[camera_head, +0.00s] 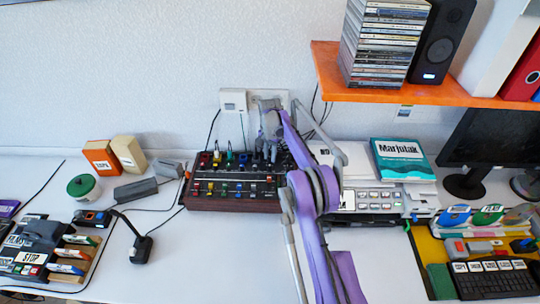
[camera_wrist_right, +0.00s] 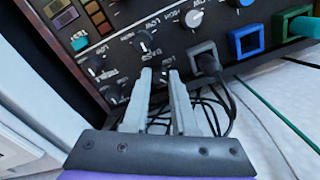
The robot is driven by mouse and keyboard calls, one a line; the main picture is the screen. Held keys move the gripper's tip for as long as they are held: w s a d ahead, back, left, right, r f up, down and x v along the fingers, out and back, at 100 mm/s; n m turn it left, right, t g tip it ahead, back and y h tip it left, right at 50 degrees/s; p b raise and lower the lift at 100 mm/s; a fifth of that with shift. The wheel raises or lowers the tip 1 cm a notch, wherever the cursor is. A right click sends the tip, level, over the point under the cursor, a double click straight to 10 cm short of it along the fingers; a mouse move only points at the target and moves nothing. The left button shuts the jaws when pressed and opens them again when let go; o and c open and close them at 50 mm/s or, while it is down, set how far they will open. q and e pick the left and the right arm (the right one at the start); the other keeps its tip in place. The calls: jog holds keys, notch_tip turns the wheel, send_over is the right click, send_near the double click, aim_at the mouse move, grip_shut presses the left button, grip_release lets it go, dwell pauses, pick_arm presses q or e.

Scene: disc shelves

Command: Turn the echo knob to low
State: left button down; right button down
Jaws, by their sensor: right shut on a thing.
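A dark mixer box with a wooden body (camera_head: 232,204) stands against the wall in the head view, with colored sockets and small knobs on its panel. Its panel (camera_wrist_right: 120,18) fills the upper left of the right wrist view, upside down, with a row of black knobs and labels such as bass, treble, low and high. My right gripper (camera_head: 267,150) reaches the back right of the box. In the right wrist view its fingertips (camera_wrist_right: 160,75) are closed around a small knob in the row, mostly hidden between them. I cannot read an echo label. My left gripper is out of view.
A black plug (camera_wrist_right: 207,62) with a cable sits right beside my right fingers, and blue and green sockets (camera_wrist_right: 247,40) lie beyond. An orange shelf (camera_head: 400,92) with discs and a speaker overhangs at the right. White table (camera_head: 200,260) is clear in front.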

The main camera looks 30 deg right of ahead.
jog(key=shift+n, duration=0.4)
jog(key=n, duration=1.1)
jog(key=shift+n, duration=0.3)
jog(key=shift+r, duration=0.1)
dwell(0.4)
jog(key=c, duration=1)
grip_release()
